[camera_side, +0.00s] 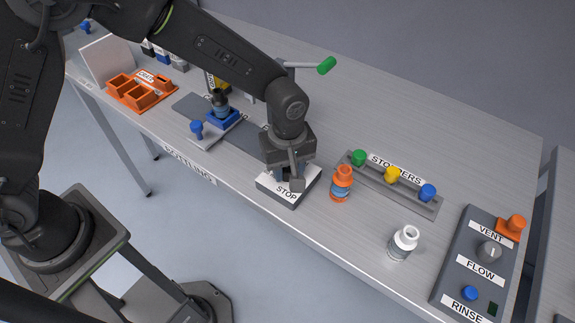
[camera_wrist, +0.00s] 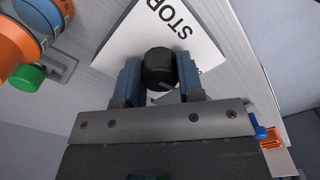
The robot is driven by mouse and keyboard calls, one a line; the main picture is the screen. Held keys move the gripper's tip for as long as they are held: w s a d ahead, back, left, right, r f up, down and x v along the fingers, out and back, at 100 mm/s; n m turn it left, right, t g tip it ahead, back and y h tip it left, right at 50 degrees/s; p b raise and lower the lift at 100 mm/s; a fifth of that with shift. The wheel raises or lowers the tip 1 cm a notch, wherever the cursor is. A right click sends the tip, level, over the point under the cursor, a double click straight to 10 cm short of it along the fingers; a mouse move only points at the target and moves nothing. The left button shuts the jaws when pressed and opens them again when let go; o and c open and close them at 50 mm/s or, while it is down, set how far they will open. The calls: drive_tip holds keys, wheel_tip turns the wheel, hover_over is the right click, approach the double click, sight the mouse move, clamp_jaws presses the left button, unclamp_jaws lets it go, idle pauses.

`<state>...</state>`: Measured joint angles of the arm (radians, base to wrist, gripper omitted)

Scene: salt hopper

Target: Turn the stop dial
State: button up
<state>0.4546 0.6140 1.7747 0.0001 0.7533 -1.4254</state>
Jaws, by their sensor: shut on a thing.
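The stop dial (camera_wrist: 160,68) is a black knob on a white-topped box labelled STOP. In the wrist view it sits between the two blue-grey fingers of my gripper (camera_wrist: 159,78), which is shut on it. In the side view the white STOP box (camera_side: 287,191) stands at the front edge of the table. My gripper (camera_side: 289,178) points down over that box and hides the dial there. In the wrist view part of the STOP label (camera_wrist: 172,16) shows beside the dial.
An orange-capped bottle (camera_side: 341,184) stands close to the right of the STOP box. A stopper rack (camera_side: 413,197) with green, yellow and blue stoppers lies behind it. A white bottle (camera_side: 403,243) and a VENT/FLOW/RINSE panel (camera_side: 457,283) are further right. A green-ended lever (camera_side: 326,65) rises behind my arm.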

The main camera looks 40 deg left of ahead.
drive_tip(key=m, duration=0.4)
drive_tip(key=shift+m, duration=0.4)
drive_tip(key=m, duration=1)
drive_tip(key=shift+m, duration=0.4)
drive_tip(key=shift+r+m, duration=0.1)
drive_tip(key=shift+m, duration=2.2)
drive_tip(key=o, duration=0.9)
wheel_tip(320, 180, up, 14)
drive_tip(key=shift+f, duration=0.15)
